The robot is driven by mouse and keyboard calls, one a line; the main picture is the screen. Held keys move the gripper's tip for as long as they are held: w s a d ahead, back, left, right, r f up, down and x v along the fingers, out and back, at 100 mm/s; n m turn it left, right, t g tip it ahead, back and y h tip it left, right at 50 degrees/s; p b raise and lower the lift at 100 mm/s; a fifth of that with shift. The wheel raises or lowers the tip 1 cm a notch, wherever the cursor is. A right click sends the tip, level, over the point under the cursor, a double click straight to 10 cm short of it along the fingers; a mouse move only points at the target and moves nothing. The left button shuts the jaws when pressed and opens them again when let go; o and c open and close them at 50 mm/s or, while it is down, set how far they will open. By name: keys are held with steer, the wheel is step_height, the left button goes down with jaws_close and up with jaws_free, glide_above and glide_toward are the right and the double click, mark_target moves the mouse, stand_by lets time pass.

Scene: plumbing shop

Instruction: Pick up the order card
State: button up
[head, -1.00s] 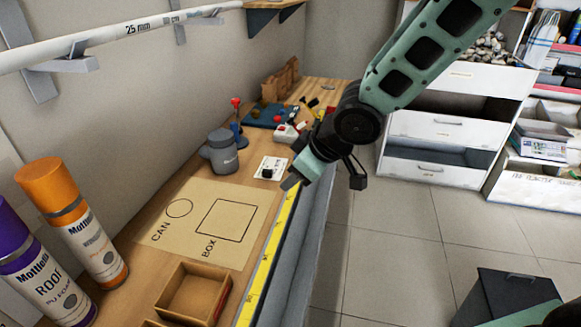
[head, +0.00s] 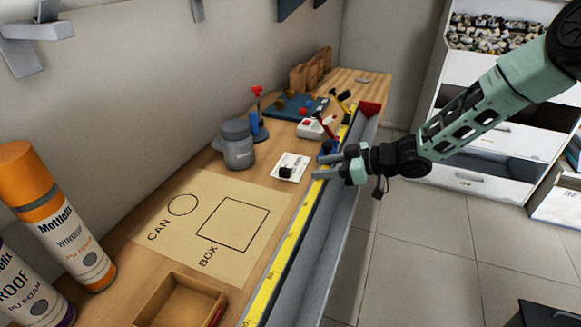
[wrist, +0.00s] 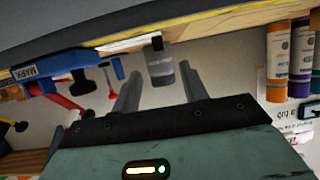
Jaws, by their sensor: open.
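The order card (head: 299,162) is a small white card lying flat on the wooden bench, with a small black object (head: 286,172) resting on it. In the wrist view the card (wrist: 128,42) shows as a thin pale strip, seen at a steep angle. My gripper (head: 318,169) is open and empty. It is just right of the card, above the yellow ruler edge of the bench, with its fingers pointing left towards the card. In the wrist view its two fingers (wrist: 160,82) stand apart.
A grey canister (head: 237,146) stands behind and left of the card. A red-and-white item (head: 313,129) and tools lie beyond it. A marked mat (head: 235,225) with CAN and BOX outlines lies nearer, with a wooden tray (head: 180,303). A grey trough (head: 338,235) runs along the bench edge.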

mark_target(289, 170)
steer(key=p+x, duration=0.2)
steer(key=x, duration=0.8)
steer(key=shift+w+a+f, duration=0.1)
steer(key=shift+w+a, duration=0.1)
steer(key=shift+a, duration=0.1)
jaws_close()
